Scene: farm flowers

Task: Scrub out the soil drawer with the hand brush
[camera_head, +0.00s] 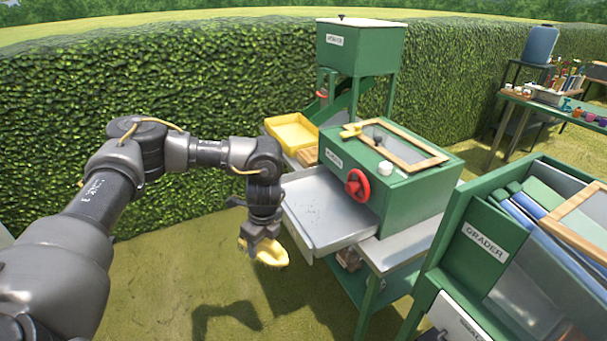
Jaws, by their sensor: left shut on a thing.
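My left gripper (262,240) is shut on a yellow hand brush (271,256), holding it in the air over the grass. The brush is just left of the grey metal soil drawer (322,214) and apart from it. The drawer is pulled out from the green machine (412,192) with the red handwheel. Some dark specks show on the drawer's floor. The gripper's jaws hide part of the brush. My right gripper is not in view.
A yellow tray (292,131) and a green hopper (361,48) stand behind the machine. A green grader (484,241) stands close at the right. A hedge (120,90) runs along the back. Open grass lies below the brush.

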